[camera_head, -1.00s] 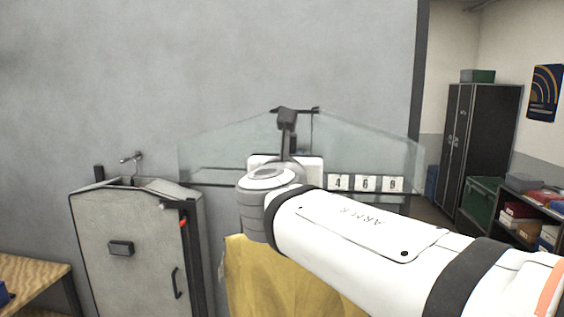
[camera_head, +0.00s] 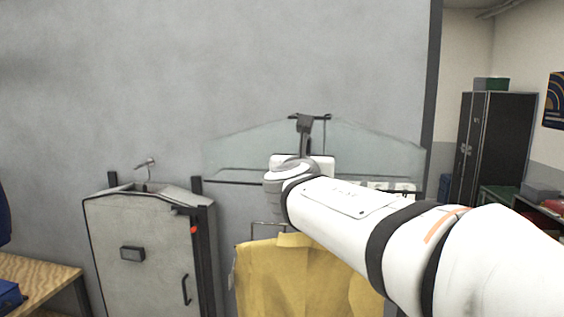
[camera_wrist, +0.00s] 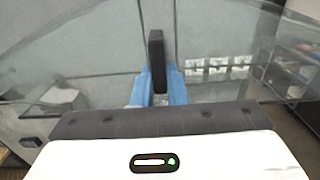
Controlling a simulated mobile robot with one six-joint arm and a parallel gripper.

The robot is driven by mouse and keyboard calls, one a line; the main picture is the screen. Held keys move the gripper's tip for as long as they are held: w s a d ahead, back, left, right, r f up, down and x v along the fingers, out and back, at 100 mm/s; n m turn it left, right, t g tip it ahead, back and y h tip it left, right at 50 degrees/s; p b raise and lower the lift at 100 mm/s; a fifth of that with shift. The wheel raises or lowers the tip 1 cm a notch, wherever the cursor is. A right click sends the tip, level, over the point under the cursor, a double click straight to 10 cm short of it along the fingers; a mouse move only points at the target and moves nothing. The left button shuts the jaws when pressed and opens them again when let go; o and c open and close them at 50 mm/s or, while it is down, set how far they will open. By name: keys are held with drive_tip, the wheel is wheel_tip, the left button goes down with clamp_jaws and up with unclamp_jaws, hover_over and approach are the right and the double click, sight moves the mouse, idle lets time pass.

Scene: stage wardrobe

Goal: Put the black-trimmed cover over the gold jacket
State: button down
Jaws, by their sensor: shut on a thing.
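The cover (camera_head: 375,147) is a clear, see-through shoulder-shaped sheet with dark trim along its lower edge and a black tab at its peak. My gripper (camera_head: 304,124) is shut on that tab and holds the cover spread out in the air. In the wrist view, my blue fingertips (camera_wrist: 160,84) pinch the black tab (camera_wrist: 157,55), with the clear cover (camera_wrist: 85,60) to both sides. The gold jacket (camera_head: 275,277) hangs below the cover, apart from it in the head view. My arm hides part of the jacket's right side.
A grey garment case (camera_head: 150,245) with a black handle hangs at left beside a dark post with a red dot. A wooden bench (camera_head: 40,275) stands at lower left. White number tags (camera_head: 390,187) show behind the cover. Dark lockers (camera_head: 497,140) stand at far right.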

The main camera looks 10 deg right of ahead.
drive_tip(key=shift+x, duration=1.5)
wheel_tip(320, 180, down, 31)
drive_tip(key=b, duration=2.1)
drive_tip(key=shift+f, duration=0.15)
idle(0.5)
drive_tip(key=c, duration=1.4)
unclamp_jaws()
drive_tip(key=shift+o, duration=0.2)
drive_tip(key=shift+s+a, duration=0.1)
drive_tip(key=shift+s, duration=0.05)
